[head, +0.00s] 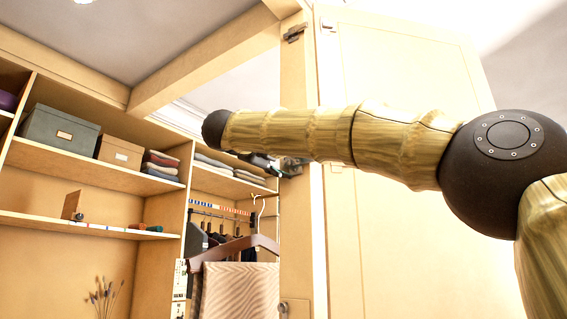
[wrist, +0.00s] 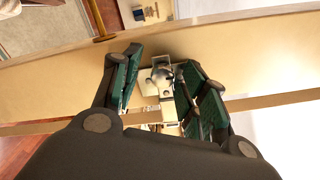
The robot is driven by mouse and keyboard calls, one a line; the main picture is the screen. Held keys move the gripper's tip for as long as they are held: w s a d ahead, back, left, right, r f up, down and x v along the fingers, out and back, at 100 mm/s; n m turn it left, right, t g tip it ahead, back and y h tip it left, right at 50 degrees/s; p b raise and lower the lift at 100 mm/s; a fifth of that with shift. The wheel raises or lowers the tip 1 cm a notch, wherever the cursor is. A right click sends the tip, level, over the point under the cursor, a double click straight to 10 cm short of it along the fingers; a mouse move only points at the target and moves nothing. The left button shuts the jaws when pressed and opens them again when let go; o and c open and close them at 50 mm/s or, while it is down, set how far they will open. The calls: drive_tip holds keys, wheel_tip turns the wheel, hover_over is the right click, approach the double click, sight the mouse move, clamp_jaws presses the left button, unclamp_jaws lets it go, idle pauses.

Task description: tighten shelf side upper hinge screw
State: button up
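A metal hinge (head: 292,167) sits on the door's edge, just right of my dark gripper (head: 262,160); my arm partly hides the gripper. Another hinge (head: 294,33) is higher up, near the top of the same edge. In the wrist view, my gripper (wrist: 159,58) is open, with its green-padded fingers apart. A silver hinge fitting (wrist: 160,76) shows between the fingers on a pale wood surface. I cannot tell whether a finger touches it.
The tall wooden door (head: 400,100) stands open behind my arm. Shelves with a grey box (head: 59,130), a tan box (head: 119,152) and folded clothes (head: 162,166) are at left. A brown hanger (head: 235,248) with striped cloth (head: 240,290) hangs below my gripper.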

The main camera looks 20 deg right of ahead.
drive_tip(key=shift+a+r, duration=0.1)
drive_tip(key=v, duration=1.1)
drive_tip(key=shift+s+a, duration=0.25)
drive_tip(key=shift+s, duration=0.1)
